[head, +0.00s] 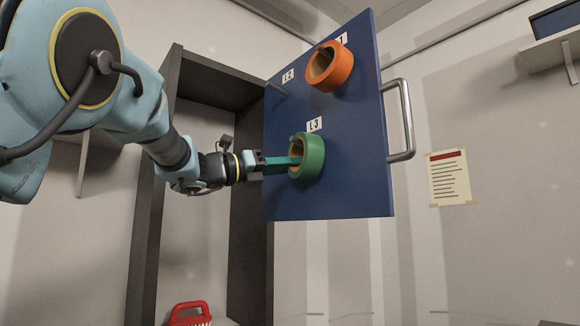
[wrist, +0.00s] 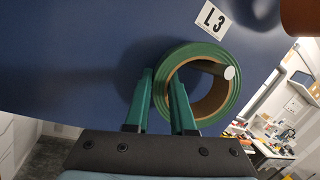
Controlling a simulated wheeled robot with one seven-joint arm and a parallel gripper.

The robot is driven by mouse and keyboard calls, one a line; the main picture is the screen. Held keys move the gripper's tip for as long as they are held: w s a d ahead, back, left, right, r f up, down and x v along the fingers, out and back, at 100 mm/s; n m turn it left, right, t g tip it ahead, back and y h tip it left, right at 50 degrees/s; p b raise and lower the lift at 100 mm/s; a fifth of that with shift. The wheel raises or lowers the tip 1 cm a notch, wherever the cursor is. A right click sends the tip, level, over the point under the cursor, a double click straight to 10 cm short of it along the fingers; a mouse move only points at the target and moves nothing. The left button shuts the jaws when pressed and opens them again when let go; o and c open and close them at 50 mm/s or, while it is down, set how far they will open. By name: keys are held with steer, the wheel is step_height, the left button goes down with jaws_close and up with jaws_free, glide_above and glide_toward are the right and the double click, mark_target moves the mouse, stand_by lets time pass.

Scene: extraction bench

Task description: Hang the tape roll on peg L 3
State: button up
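The green tape roll (head: 313,157) with a brown core is against the blue panel just below the L 3 label (head: 315,124). In the wrist view, peg L 3 (wrist: 229,72), with a pale round end, shows through the upper part of the hole of the roll (wrist: 238,92), so the roll is around the peg. My gripper (head: 292,162) reaches it from the left. In the wrist view, my gripper's teal fingers (wrist: 162,80) straddle the roll's left wall, one outside and one in the hole, and appear closed on it. Whether the peg bears the roll's weight is unclear.
The blue panel (head: 340,195) is a tilted cabinet door with a metal handle (head: 400,120). An orange roll (head: 330,68) hangs upper right of L 3. A bare peg (head: 277,88) is by L 2. The open dark cabinet (head: 148,220) stands behind my arm.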

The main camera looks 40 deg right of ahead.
steer(key=o, duration=0.4)
steer(key=shift+o, duration=0.2)
steer(key=b+v, duration=0.4)
steer(key=v, duration=0.7)
steer(key=shift+b, duration=0.3)
